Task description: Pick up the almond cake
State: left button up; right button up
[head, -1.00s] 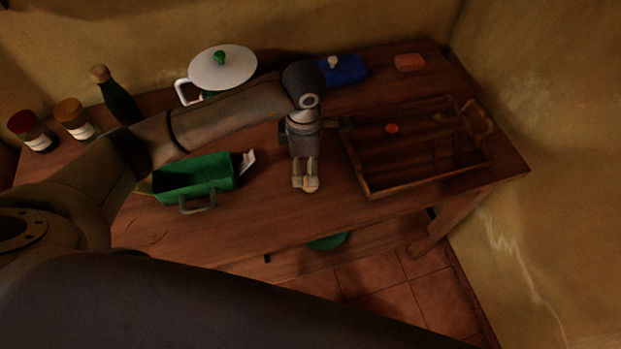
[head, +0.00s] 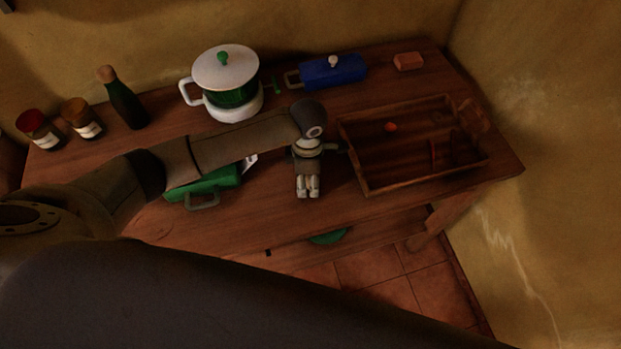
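My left gripper (head: 307,188) points down over the wooden counter (head: 260,222), left of the wooden tray. Its two fingers are close together, and I see nothing held between them. I cannot pick out an almond cake for certain. A small orange-brown block (head: 408,61) lies at the back right of the counter, but I cannot tell what it is. My forearm hides part of the counter's middle. My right gripper is not in view.
The wooden tray (head: 372,187) holds a small red round thing (head: 391,127). A green box (head: 203,188) sits partly under my forearm. Behind are a lidded pot (head: 229,90), a blue dish (head: 334,71), a bottle (head: 124,101) and two jars. The front counter strip is clear.

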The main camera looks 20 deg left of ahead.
pick_arm(q)
jog(key=c, duration=0.7)
jog(key=shift+o, duration=0.2)
jog(key=shift+r, duration=0.1)
jog(key=shift+r, duration=0.2)
notch_tip(320, 180, up, 2)
jog(key=shift+b, duration=0.35)
jog(key=s+d+r+b, duration=0.4)
jog(key=s+r, duration=0.6)
jog(key=s, duration=0.3)
jog(key=shift+s+r, duration=0.15)
jog(key=shift+r, duration=0.1)
